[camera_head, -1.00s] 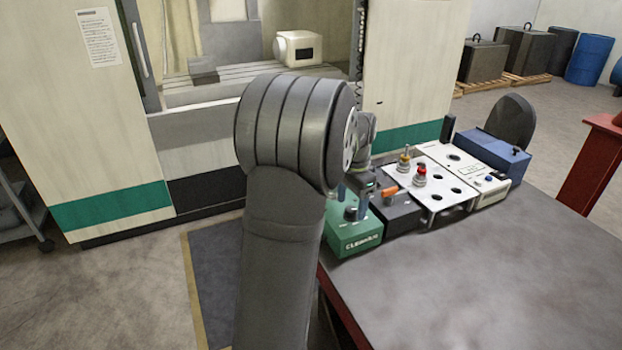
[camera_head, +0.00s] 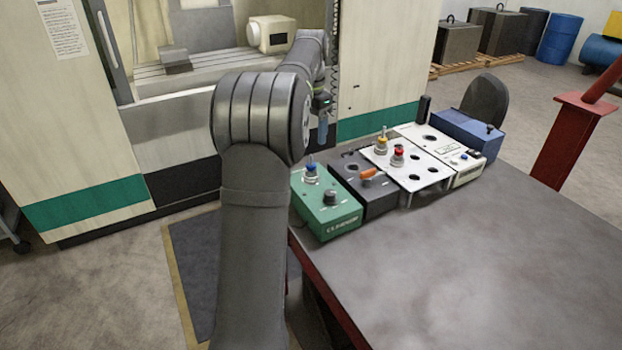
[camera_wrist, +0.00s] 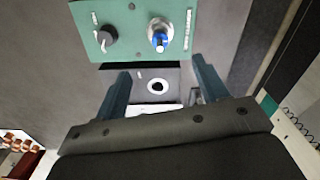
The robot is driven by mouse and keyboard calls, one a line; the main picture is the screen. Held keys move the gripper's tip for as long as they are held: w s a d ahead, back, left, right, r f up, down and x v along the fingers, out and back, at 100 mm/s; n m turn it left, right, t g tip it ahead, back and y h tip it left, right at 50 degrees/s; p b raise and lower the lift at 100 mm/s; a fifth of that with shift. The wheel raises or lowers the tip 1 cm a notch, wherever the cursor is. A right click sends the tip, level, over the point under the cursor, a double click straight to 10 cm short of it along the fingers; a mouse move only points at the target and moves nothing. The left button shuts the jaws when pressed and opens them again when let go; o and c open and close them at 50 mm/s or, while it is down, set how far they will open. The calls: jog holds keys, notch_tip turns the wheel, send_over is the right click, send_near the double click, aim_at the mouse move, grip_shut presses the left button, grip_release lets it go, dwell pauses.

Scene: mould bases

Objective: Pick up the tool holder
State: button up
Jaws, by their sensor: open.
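A tool holder with a blue top (camera_head: 311,171) stands upright in the green box (camera_head: 338,219) at the near left end of the row. In the wrist view the blue tool holder (camera_wrist: 158,38) shows beyond my fingertips, beside a black knob. Tool holders with a yellow top (camera_head: 382,143) and a red top (camera_head: 398,155) stand in the white plate (camera_head: 409,178). The task line does not tell which holder is meant. My gripper (camera_head: 322,138) is raised behind the green box on the machine side. In the wrist view my gripper (camera_wrist: 160,68) is open, with nothing between its fingers.
A dark box (camera_head: 377,200) with an orange part and an open hole sits between the green box and the white plate. A cream box (camera_head: 466,174) and a blue box (camera_head: 470,130) follow. The grey table (camera_head: 470,260) in front is clear. The machine (camera_head: 385,60) stands behind.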

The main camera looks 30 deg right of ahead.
aim_at(311, 164)
notch_tip(311, 164, down, 13)
jog(key=shift+f, duration=0.1)
dwell(0.4)
jog(key=c, duration=1.5)
